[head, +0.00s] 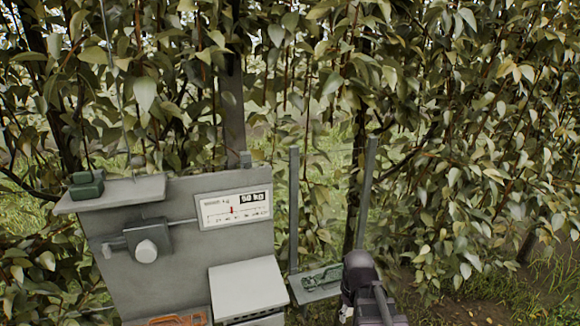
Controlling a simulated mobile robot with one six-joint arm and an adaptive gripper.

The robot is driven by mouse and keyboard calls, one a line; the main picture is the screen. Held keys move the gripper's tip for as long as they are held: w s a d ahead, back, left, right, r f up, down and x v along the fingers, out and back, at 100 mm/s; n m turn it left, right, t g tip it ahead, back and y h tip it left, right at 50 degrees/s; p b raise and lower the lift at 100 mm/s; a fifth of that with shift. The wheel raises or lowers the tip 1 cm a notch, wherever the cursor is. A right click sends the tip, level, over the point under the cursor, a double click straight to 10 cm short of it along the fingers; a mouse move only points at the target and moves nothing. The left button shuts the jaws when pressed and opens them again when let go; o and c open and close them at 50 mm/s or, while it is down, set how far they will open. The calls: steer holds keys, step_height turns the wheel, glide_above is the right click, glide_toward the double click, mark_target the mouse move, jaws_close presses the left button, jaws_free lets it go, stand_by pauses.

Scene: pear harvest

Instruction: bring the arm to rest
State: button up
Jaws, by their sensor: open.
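A dark, rounded part of my arm (362,285) rises from the bottom edge, right of centre. My gripper's fingers do not show in the head view, so its place and what is near it are hidden. The visible arm part stands just right of a grey-green shelf (306,294) with a small green tool-like item (322,279) on it. I see no pear clearly among the leaves.
A grey panel (180,205) at left carries a gauge plate (233,211), a round knob (146,250) and a white box (248,286). A green object (86,184) sits on its ledge. Two posts (294,210) (368,195) stand right of it. Leafy branches fill the background.

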steer(key=s+m, duration=0.1)
steer(key=m, duration=0.1)
steer(key=s+m, duration=0.2)
steer(key=m, duration=0.1)
steer(key=shift+s, duration=0.3)
stand_by(1.3)
